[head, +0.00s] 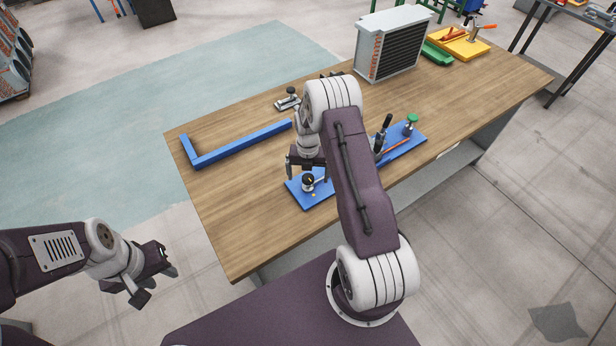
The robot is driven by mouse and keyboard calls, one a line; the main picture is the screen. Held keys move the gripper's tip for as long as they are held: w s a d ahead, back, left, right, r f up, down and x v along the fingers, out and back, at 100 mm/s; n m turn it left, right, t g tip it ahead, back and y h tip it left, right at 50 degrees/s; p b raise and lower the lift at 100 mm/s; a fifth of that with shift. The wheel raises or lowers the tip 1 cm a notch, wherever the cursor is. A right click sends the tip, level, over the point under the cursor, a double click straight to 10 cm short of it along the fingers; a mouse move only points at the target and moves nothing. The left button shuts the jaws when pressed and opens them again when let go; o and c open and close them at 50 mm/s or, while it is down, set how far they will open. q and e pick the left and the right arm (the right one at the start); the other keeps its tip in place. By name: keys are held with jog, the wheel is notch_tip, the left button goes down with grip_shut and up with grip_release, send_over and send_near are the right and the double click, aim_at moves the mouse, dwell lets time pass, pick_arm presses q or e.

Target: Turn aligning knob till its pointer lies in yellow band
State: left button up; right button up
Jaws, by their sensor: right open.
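The aligning knob (308,184), small, dark and round with a pale rim, stands at the near left end of a blue base plate (317,201) on the wooden table. A tiny yellow-orange mark (314,195) shows beside it on the plate. Its pointer is too small to read against the band. My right gripper (306,175) is over the knob, pointing down, with its fingers apart on either side of it. I cannot tell whether they touch it. My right arm hides the middle of the plate. My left gripper (154,285) is open and empty, off the table at the lower left.
On the plate's right end are a black upright handle (384,128), an orange-red tube (397,145) and a green knob (412,119). A blue angled bar (240,145) and a small clamp (288,101) lie behind. A finned unit (392,45) and green and yellow trays (459,46) stand farther back.

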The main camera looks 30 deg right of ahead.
aim_at(307, 178)
notch_tip(307, 178, up, 7)
jog(key=p, duration=0.5)
jog(key=shift+r, duration=0.1)
jog(key=shift+a+f, duration=0.15)
jog(key=shift+f, duration=0.25)
jog(key=a+r+t+b, duration=0.2)
jog(key=a+r+b, duration=0.5)
jog(key=b, duration=0.2)
jog(key=s+a+f+m+b, duration=0.1)
jog(key=s+a+m, duration=0.1)
jog(key=s+m, duration=0.7)
jog(key=s+a+f+m+b, duration=0.1)
jog(key=s+m, duration=0.8)
jog(key=m, duration=1.1)
jog(key=shift+s+a+f+m+g, duration=0.3)
jog(key=shift+a+f+g, duration=0.1)
jog(key=shift+f, duration=0.15)
